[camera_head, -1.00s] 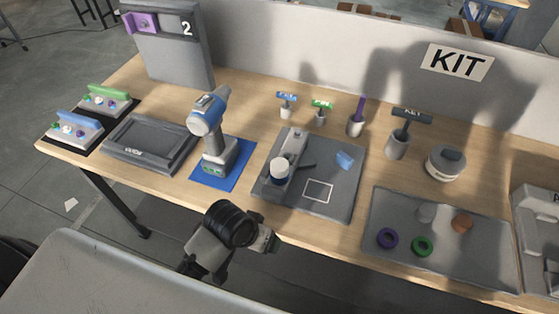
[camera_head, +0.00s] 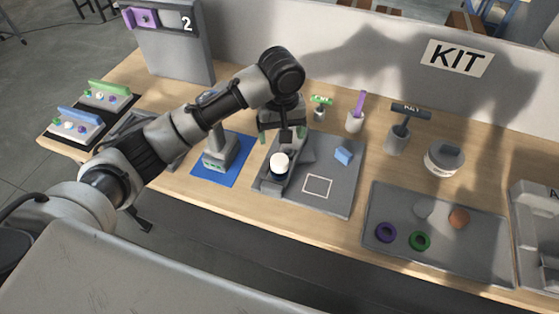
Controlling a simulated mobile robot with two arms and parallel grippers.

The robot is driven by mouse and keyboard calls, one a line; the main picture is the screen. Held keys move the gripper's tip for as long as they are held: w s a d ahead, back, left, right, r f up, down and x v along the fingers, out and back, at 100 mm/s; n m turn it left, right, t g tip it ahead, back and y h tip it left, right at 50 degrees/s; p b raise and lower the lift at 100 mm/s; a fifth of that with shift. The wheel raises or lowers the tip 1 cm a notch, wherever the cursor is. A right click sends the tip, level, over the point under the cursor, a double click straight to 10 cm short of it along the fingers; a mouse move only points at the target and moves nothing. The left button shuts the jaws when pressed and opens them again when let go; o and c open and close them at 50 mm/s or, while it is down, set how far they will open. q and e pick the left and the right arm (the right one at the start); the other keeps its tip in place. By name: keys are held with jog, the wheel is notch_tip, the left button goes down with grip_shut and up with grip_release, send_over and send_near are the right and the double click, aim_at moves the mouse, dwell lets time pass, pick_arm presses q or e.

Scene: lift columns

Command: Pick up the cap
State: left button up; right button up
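A white round cap (camera_head: 280,160) sits on a dark piece in the grey fixture (camera_head: 268,184) at the left of the grey work mat (camera_head: 338,199). My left gripper (camera_head: 283,138) points down over the back of the fixture, behind the cap in the picture. Its two fingers are spread apart with nothing visible between them, and they look clear of the cap. The arm comes in from the left and hides part of the drill and the dark tray. My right gripper is not in view.
A blue block (camera_head: 344,156) and a white square outline lie on the mat. A drill (camera_head: 220,152) stands on a blue sheet to the left. A grey tray (camera_head: 463,250) with rings and discs is at right. Holders with upright tools stand behind.

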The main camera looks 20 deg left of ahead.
pick_arm(q)
send_over(280, 159)
notch_tip(280, 159, down, 5)
jog(key=shift+w+f+p, duration=0.1)
jog(key=shift+w+p, duration=0.05)
jog(key=shift+p, duration=0.25)
jog(key=f, duration=0.1)
jog(key=f+p, duration=0.1)
jog(key=f, duration=0.2)
jog(key=shift+s+p, duration=0.3)
jog(key=shift+p, duration=0.1)
jog(key=shift+a+f, duration=0.1)
jog(key=shift+f, duration=0.55)
jog(key=c, duration=1.1)
